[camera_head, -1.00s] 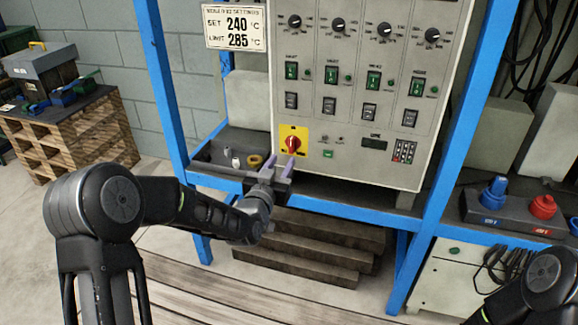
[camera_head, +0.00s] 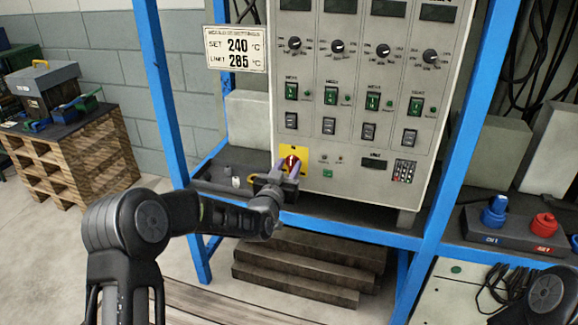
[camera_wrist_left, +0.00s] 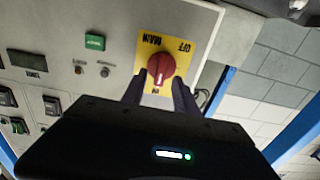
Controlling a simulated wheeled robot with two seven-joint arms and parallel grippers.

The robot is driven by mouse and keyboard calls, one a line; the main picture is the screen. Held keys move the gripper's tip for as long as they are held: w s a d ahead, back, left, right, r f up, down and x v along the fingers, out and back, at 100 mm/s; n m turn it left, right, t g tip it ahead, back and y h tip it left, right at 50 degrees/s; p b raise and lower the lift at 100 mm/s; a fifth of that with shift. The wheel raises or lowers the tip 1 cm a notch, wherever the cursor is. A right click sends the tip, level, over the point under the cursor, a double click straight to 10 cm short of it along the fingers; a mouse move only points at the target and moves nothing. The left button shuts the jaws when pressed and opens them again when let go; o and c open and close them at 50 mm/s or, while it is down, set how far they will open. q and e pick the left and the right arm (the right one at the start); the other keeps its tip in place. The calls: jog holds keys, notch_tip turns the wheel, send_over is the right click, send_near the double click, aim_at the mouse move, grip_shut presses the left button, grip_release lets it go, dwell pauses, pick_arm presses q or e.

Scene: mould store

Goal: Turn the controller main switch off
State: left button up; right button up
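The main switch is a red rotary knob (camera_head: 291,162) on a yellow plate (camera_head: 300,153) at the lower left of the grey controller cabinet (camera_head: 345,150). In the left wrist view the knob (camera_wrist_left: 161,68) shows on its yellow plate (camera_wrist_left: 148,48), with upside-down lettering including MAIN and OFF. My left gripper (camera_head: 281,172) is at the knob. In the left wrist view its two fingers (camera_wrist_left: 159,88) stand apart, one on each side of the knob's near edge; contact cannot be told. The knob's exact pointing is unclear. Of my right arm only a link shows; its gripper is out of view.
A blue frame (camera_head: 330,228) surrounds the cabinet, with a shelf below the switch holding small parts. Dark steps (camera_head: 300,270) lie beneath. A box with blue and red connectors (camera_head: 515,224) stands at right. A wooden pallet stack (camera_head: 80,160) stands at left.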

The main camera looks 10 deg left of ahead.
pick_arm(q)
jog(key=shift+w, duration=0.35)
jog(key=shift+c, duration=0.4)
grip_shut()
